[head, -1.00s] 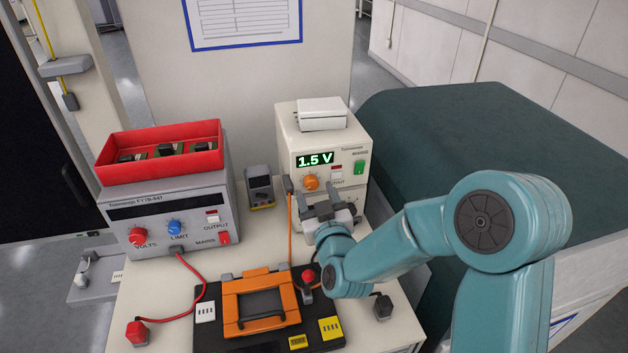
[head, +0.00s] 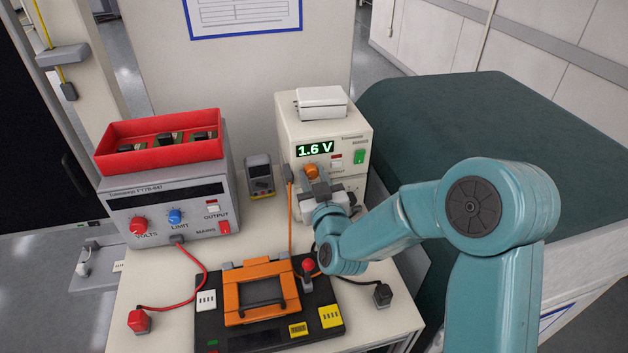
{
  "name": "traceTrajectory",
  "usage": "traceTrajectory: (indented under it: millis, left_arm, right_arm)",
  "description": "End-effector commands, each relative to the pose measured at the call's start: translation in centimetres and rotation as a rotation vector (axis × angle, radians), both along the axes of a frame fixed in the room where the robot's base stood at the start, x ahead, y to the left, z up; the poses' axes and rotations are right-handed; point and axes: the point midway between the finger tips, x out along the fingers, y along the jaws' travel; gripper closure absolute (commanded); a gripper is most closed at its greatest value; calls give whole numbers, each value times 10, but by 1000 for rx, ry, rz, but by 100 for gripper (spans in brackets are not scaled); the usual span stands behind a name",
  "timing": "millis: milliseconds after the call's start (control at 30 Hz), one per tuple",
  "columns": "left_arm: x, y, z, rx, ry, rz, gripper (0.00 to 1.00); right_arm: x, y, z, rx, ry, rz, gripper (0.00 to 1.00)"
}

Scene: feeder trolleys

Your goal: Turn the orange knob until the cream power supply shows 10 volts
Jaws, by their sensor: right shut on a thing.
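The cream power supply (head: 343,125) stands at the back right of the trolley. Its green display (head: 315,149) reads 1.6 V. The orange knob (head: 311,171) is on its front, below the display, and its lower part is hidden by my gripper. My right gripper (head: 313,177) reaches up to the front of the supply and is shut on the orange knob. Its fingers are small in the view and partly covered by its own body. My left gripper does not show.
A grey power supply (head: 165,208) with red and blue knobs stands at left, a red tray (head: 160,154) on top. An orange-framed fixture (head: 260,290) lies in front, with red and orange cables nearby. A small meter (head: 259,175) stands between the supplies.

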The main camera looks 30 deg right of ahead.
Motion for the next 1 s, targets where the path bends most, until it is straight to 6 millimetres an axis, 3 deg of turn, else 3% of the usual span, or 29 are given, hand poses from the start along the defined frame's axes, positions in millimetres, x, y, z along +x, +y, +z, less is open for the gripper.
traceTrajectory:
  millis: [267, 1000]
  left_arm:
    - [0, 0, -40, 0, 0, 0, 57]
    - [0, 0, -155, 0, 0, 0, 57]
  right_arm:
    - [0, 0, -7, 151, -45, -1, 97]
    - [0, -1, -6, 827, -220, 1, 97]
